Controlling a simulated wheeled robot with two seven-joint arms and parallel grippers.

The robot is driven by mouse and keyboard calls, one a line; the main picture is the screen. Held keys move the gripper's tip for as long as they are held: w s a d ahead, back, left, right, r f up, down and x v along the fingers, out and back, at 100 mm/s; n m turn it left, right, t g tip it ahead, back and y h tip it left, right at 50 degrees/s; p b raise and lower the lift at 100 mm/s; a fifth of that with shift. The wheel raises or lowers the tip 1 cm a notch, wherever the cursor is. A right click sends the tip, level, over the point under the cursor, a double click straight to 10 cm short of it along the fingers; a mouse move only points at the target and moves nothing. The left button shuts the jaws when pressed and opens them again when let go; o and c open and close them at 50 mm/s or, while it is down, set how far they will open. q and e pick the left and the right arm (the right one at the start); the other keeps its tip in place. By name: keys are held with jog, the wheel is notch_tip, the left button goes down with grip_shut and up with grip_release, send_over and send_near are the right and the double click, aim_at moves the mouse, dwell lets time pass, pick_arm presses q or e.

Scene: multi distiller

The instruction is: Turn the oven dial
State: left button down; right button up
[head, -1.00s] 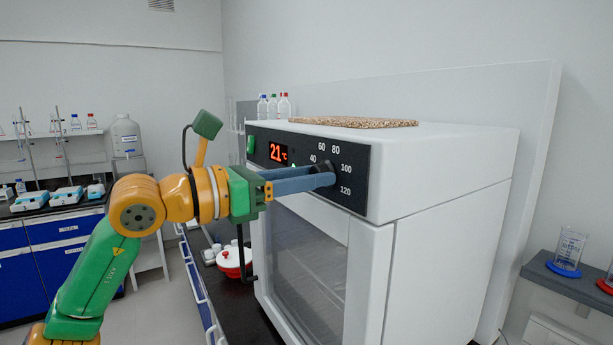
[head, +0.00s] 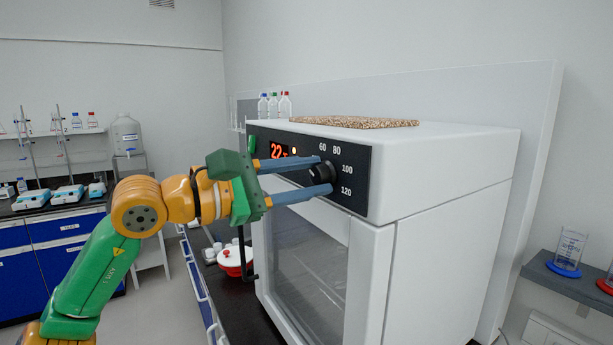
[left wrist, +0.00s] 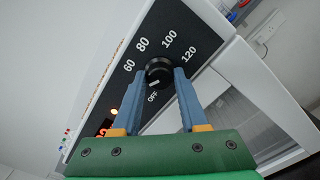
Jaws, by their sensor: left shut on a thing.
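The oven (head: 440,160) is a white box with a glass door and a black control panel (head: 355,158). Its black dial (head: 322,173) is on the panel, ringed by numbers. In the left wrist view the dial (left wrist: 158,72) has a white mark pointing near OFF. My left gripper (head: 326,174) has its blue fingers on either side of the dial and is shut on it; the fingers also show in the left wrist view (left wrist: 158,78). The red display (head: 279,152) reads 22, its end partly hidden by a finger. My right gripper is not in view.
A cork-like mat (head: 355,122) and several capped bottles (head: 274,106) are on or behind the oven top. A red and white pot (head: 235,260) stands on the dark bench below my left arm. A grey shelf with a beaker (head: 570,248) is at the right.

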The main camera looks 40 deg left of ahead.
pick_arm(q)
jog(key=m, duration=0.6)
jog(key=shift+r+m, duration=0.15)
jog(key=shift+m, duration=0.15)
jog(key=m, duration=1.2)
jog(key=shift+m, duration=0.3)
jog(key=m, duration=0.6)
jog(key=shift+m, duration=0.4)
jog(key=shift+c, duration=2.2)
grip_release()
jog(key=shift+w+d, duration=0.1)
jog(key=shift+w, duration=0.1)
